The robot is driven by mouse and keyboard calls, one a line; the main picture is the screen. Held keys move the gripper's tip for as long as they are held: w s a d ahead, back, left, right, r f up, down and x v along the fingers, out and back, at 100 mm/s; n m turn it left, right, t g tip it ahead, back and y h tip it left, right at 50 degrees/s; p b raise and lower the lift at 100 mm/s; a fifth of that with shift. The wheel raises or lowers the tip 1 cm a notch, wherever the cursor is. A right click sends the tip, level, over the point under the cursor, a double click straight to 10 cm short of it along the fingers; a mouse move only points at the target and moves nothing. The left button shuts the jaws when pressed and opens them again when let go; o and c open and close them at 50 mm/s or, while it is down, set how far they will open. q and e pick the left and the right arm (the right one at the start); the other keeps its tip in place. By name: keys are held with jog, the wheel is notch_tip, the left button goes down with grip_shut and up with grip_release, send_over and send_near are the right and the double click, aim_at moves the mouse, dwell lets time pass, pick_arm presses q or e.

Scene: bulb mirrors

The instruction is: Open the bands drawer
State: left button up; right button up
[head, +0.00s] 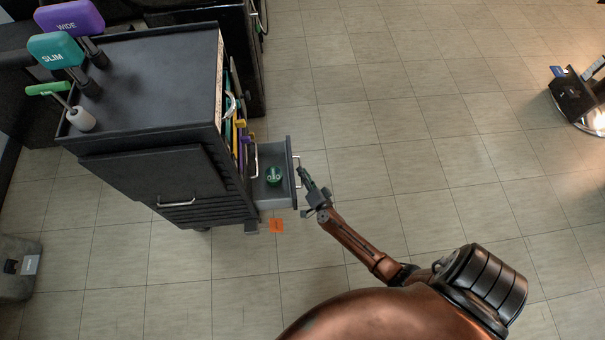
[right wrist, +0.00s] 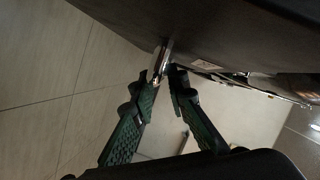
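A dark drawer (head: 290,192) stands pulled out from the right side of the black cabinet (head: 150,75). A small green round item (head: 274,175) lies inside it. I cannot read a label that says which drawer it is. My right gripper (head: 302,172) is at the bar handle on the drawer's front. In the right wrist view the two green-padded fingers (right wrist: 165,75) come close together on either side of the metal handle (right wrist: 164,56) and appear shut on it. My left gripper is not in view.
Tall colored items (head: 240,135) stand in the cabinet's side beside the open drawer. Purple "WIDE" (head: 68,18) and teal "SLIM" (head: 56,50) signs stand on top. An orange tag (head: 276,225) shows below the drawer.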

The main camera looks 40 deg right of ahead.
jog(key=shift+a, duration=0.1)
jog(key=v, duration=1.2)
jog(key=shift+r, duration=0.1)
